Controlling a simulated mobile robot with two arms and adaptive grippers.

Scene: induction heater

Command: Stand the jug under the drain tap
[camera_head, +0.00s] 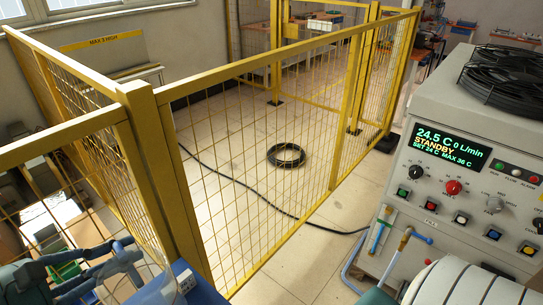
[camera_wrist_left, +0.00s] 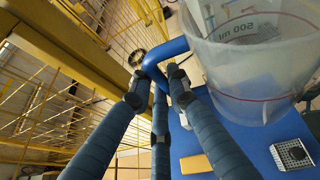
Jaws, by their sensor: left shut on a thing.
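The jug (camera_wrist_left: 262,55) is clear plastic with a blue handle (camera_wrist_left: 160,52) and a 500 ml mark. In the left wrist view my left gripper (camera_wrist_left: 160,85) is shut on the handle. In the head view this gripper (camera_head: 122,258) is at the lower left, beside the yellow fence; the jug is hard to make out there. The machine cabinet (camera_head: 430,185) stands at the right, far from the gripper. Low on its front is a brass-coloured tap with a blue lever (camera_head: 405,239); I cannot tell for certain that it is the drain tap.
A yellow mesh fence (camera_head: 255,165) stands between the left gripper and the open floor. A black coil (camera_head: 286,155) and a dark cable (camera_head: 235,182) lie on that floor. A blue hose (camera_head: 349,268) hangs by the cabinet. The cabinet display (camera_head: 447,147) reads STANDBY.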

